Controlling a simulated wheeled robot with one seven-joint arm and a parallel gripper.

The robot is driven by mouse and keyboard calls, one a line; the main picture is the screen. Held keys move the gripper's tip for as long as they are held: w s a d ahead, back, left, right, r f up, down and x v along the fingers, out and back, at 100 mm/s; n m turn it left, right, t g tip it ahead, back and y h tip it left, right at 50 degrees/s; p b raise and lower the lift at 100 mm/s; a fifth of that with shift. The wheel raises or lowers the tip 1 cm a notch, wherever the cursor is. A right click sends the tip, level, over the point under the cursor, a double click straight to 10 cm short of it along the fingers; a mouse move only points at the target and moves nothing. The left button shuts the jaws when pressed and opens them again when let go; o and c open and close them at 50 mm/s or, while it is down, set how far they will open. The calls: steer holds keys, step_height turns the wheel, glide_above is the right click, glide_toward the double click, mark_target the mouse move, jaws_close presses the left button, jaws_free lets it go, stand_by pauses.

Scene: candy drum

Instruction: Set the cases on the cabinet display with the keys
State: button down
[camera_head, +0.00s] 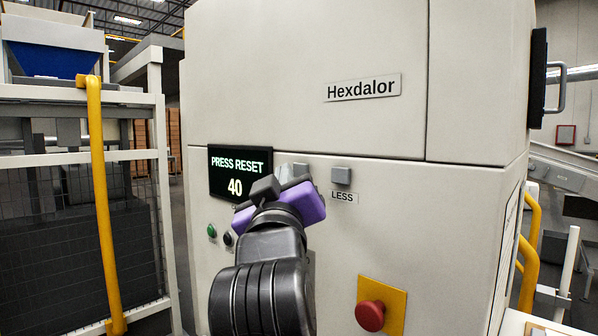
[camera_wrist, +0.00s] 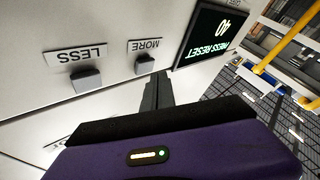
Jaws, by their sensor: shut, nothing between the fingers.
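The cabinet display (camera_head: 239,173) is a black screen on the pale machine front, reading "PRESS RESET" and "40". It also shows upside down in the wrist view (camera_wrist: 207,35). The grey LESS key (camera_head: 341,175) stands to its right above its label; the wrist view shows it too (camera_wrist: 86,80). The grey MORE key (camera_wrist: 145,65) lies between LESS and the display. My gripper (camera_wrist: 160,78) is shut and empty, its dark fingers pointing at the panel close to the MORE key. I cannot tell whether they touch anything. In the head view my purple gripper body partly covers this area.
A red mushroom button (camera_head: 370,315) on a yellow plate sits low on the panel. A green button (camera_head: 212,231) and a dark button (camera_head: 228,239) sit below the display. A yellow rail and mesh guard (camera_head: 97,190) stand at the left.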

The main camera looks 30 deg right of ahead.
steer(key=a, duration=0.1)
steer(key=s+a, duration=0.1)
steer(key=a, duration=0.2)
steer(key=shift+s+a, duration=0.25)
steer(key=shift+a, duration=0.05)
stand_by(0.8)
